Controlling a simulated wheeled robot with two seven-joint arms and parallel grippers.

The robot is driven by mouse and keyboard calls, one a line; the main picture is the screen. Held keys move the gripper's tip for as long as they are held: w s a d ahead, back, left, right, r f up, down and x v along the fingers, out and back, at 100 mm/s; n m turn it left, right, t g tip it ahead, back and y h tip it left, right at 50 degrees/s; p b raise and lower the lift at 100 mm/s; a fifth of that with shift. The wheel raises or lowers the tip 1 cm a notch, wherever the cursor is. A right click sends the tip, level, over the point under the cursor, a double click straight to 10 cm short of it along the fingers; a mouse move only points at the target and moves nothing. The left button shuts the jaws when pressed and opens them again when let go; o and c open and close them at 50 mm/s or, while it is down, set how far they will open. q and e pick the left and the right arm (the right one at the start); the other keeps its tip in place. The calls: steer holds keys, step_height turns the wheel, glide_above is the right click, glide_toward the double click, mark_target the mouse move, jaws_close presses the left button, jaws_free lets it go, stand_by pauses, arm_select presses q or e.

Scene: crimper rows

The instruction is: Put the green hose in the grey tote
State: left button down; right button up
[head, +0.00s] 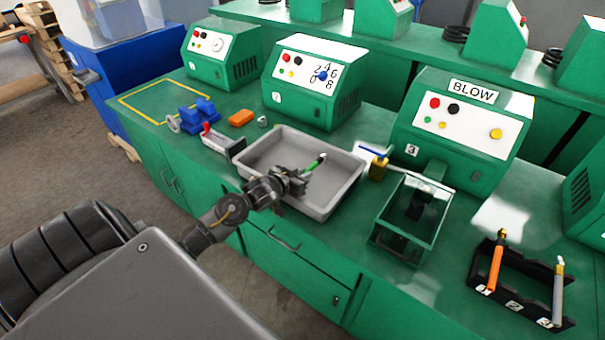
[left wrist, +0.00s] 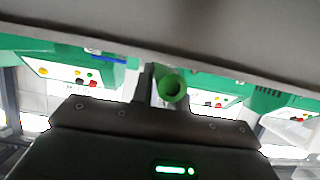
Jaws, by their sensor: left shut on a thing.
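The green hose (head: 314,162) is a short green piece with a pale end and a dark tip. My left gripper (head: 297,180) is shut on it, at the near part of the grey tote. The grey tote (head: 345,184) is a shallow open tray on the green bench. In the head view the hose shows over the tote's inside; I cannot tell its exact height above the floor of the tote. In the left wrist view the hose's round green end (left wrist: 172,88) sticks out between the fingers. My right gripper is not in view.
A black rack (head: 515,280) at the right holds an orange hose (head: 496,264) and a grey one (head: 558,290). A clear-topped green box (head: 412,215) stands right of the tote. A blue vise (head: 197,113), an orange block (head: 241,117) and green machines stand left and behind.

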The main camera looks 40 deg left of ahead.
arm_select(q)
steer(key=shift+f, duration=0.45)
steer(key=c, duration=1.4)
jaws_free()
steer(key=shift+o, duration=0.2)
steer(key=shift+r, duration=0.1)
steer(key=shift+r, duration=0.35)
steer(key=v, duration=1.2)
steer(key=shift+r, duration=0.15)
